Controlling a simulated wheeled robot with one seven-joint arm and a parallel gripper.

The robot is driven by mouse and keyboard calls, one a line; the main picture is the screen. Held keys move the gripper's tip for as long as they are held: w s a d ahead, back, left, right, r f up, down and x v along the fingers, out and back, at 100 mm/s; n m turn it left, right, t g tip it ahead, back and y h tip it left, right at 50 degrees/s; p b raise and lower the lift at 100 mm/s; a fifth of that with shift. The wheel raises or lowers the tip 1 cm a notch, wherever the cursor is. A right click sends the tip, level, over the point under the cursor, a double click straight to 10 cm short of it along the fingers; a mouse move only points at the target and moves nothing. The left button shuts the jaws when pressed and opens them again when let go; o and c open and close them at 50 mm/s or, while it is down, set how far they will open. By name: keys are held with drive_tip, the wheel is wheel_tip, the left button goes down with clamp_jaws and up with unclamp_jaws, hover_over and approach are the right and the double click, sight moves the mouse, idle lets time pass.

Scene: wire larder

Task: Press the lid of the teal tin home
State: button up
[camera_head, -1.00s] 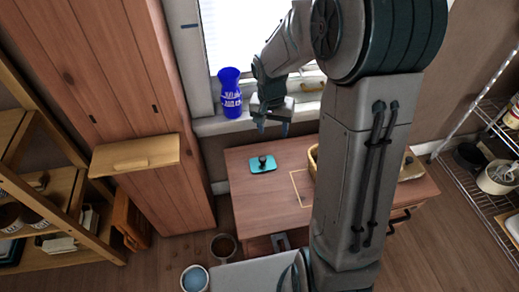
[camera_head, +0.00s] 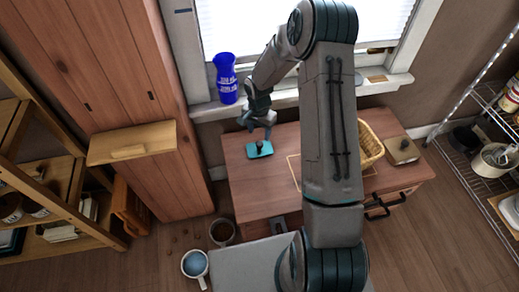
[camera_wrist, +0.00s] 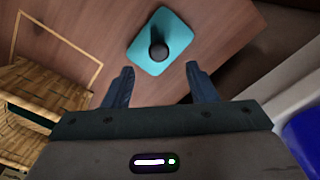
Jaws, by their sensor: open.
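The teal tin (camera_head: 260,150) sits on the wooden table near its back left corner, seen from above with a dark round knob on its teal lid. In the wrist view the teal lid (camera_wrist: 177,34) and its knob lie just beyond the fingertips. I cannot tell how the lid sits on the tin. My gripper (camera_head: 256,129) hangs above and slightly behind the tin. The wrist view shows my gripper (camera_wrist: 158,75) open, with nothing between its two fingers. The fingers appear apart from the tin.
A wicker basket (camera_head: 371,149) and a flat box (camera_head: 402,151) stand on the table's right side. A pale outlined rectangle (camera_head: 291,171) is on the tabletop. A blue vase (camera_head: 226,80) stands on the sill behind my gripper. Cups (camera_head: 195,264) are on the floor.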

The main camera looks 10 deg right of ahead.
sight(259, 143)
drive_tip(key=shift+f+b, duration=0.3)
drive_tip(key=shift+f, duration=2.8)
drive_tip(key=c, duration=1.1)
